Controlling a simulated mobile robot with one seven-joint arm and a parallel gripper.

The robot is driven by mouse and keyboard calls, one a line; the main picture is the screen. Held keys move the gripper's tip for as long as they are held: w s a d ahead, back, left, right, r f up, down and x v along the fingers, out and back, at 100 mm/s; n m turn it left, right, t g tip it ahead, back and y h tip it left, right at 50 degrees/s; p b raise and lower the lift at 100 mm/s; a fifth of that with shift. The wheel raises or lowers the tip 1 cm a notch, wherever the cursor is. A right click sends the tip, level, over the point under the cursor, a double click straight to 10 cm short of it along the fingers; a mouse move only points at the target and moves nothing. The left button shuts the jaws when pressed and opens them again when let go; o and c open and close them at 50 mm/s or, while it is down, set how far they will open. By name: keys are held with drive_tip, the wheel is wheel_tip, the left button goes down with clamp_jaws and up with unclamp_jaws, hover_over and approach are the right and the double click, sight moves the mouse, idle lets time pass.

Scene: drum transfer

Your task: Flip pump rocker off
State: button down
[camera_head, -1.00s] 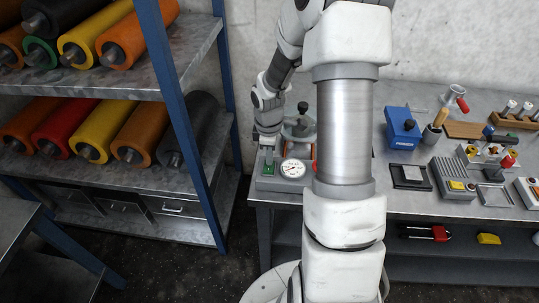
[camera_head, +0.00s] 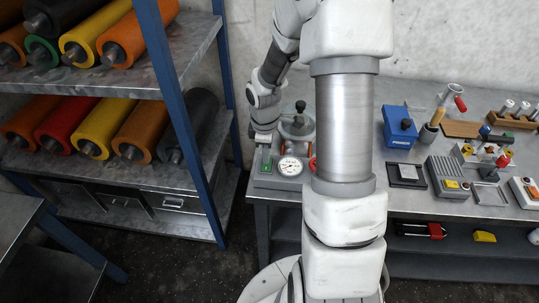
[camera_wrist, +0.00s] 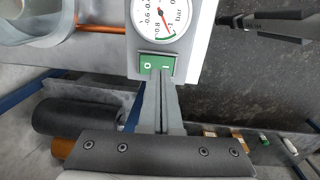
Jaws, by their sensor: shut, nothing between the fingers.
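The pump unit (camera_head: 262,183) sits at the left end of the workbench, with a round bar gauge (camera_head: 290,166) on its top. Left of the gauge is the green pump rocker (camera_head: 265,167). In the wrist view the green rocker (camera_wrist: 151,63) carries a white O and I and lies just below the gauge (camera_wrist: 160,17). My gripper (camera_wrist: 162,80) is shut and empty, its tips at the rocker's lower edge and partly covering it. I cannot tell whether they touch. In the head view my gripper (camera_head: 265,147) points down above the rocker.
A grey vessel with a black knob (camera_head: 299,121) stands behind the gauge. My arm hides the bench middle. A blue-posted shelf (camera_head: 190,120) of coloured rollers stands left.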

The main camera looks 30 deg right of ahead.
wheel_tip(320, 180, up, 12)
drive_tip(key=s+p, duration=0.1)
drive_tip(key=shift+s+a+f, duration=0.2)
drive_tip(key=shift+a, duration=0.25)
